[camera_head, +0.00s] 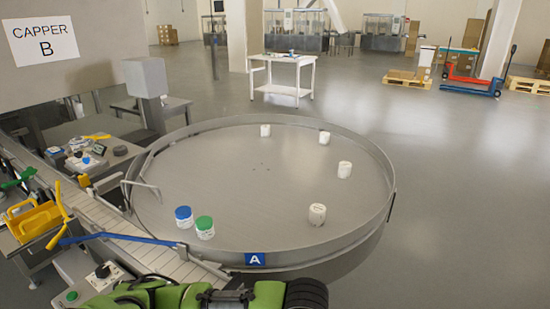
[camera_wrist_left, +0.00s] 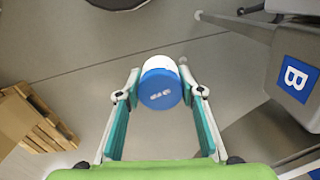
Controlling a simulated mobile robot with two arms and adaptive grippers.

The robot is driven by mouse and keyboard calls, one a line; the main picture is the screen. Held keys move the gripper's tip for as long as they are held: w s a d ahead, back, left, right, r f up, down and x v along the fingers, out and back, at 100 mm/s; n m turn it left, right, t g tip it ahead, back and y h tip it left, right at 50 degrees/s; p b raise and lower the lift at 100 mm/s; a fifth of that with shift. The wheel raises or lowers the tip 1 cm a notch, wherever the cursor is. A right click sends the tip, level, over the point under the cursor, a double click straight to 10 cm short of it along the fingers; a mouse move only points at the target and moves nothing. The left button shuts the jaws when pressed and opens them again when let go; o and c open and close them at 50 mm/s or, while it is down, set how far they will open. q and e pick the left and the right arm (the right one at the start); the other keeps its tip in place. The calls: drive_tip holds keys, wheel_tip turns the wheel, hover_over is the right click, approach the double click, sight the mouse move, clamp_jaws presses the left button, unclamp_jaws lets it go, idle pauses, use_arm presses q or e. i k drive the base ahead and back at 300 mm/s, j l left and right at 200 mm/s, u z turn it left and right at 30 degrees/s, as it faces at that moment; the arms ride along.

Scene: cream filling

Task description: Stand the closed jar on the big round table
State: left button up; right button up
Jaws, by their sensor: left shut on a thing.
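In the left wrist view my left gripper (camera_wrist_left: 160,74) is shut on a jar (camera_wrist_left: 160,90) with a white body and a blue lid. The jar sits between the fingertips, lid facing the camera, with bare floor behind it. This gripper does not show in the head view. The big round table (camera_head: 262,190), grey with a raised rim and a blue A sign, fills the middle of the head view.
On the table stand a blue-lidded jar (camera_head: 184,216), a green-lidded jar (camera_head: 205,227) and several white jars, one at front right (camera_head: 317,214). Its middle is clear. A conveyor (camera_head: 120,225) meets its left side. The wrist view shows a blue B sign (camera_wrist_left: 297,77) on grey equipment.

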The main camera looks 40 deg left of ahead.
sight(246, 211)
drive_tip(key=i+l+u, duration=0.2)
drive_tip(key=u, duration=0.2)
drive_tip(key=i+l+u, duration=0.15)
drive_tip(key=u, duration=0.3)
drive_tip(key=i+l+u, duration=0.1)
drive_tip(key=l+u, duration=0.3)
drive_tip(key=i+l+u, duration=0.1)
drive_tip(key=l+u, duration=0.35)
drive_tip(key=j, duration=0.15)
